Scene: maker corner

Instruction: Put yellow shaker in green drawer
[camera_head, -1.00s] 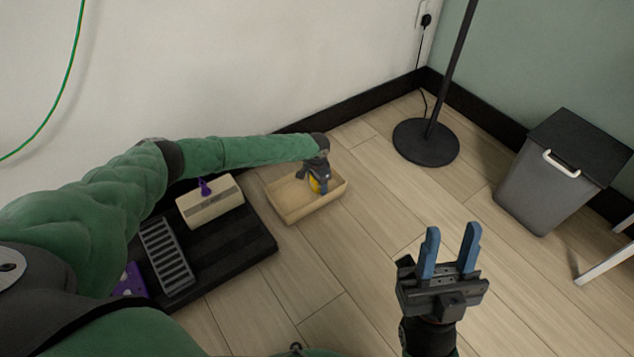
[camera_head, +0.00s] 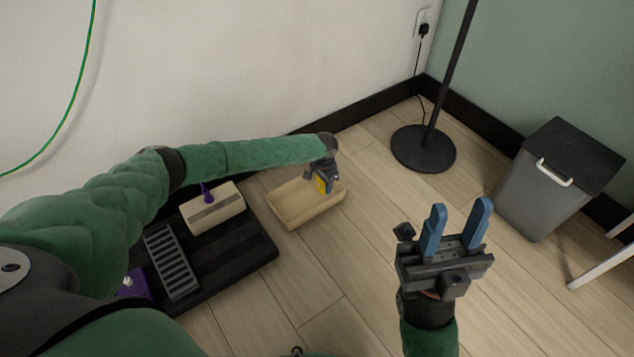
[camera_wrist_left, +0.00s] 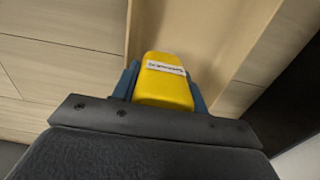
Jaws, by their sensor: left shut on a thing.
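The yellow shaker (camera_head: 321,186) is between the fingers of my left gripper (camera_head: 326,190), at the right end of a light wooden tray (camera_head: 290,214). In the left wrist view the yellow shaker (camera_wrist_left: 163,82), with a white label strip, sits between the blue fingers. I cannot tell whether it still touches the tray floor. My right gripper (camera_head: 462,205) is open and empty, above the floor at the lower right. No green drawer is in view.
A black platform (camera_head: 240,252) left of the tray bears a cream box (camera_head: 213,215) with a purple knob and a grey slotted bar (camera_head: 172,262). A lamp base (camera_head: 423,150) and a grey bin (camera_head: 552,195) stand to the right. The floor between is clear.

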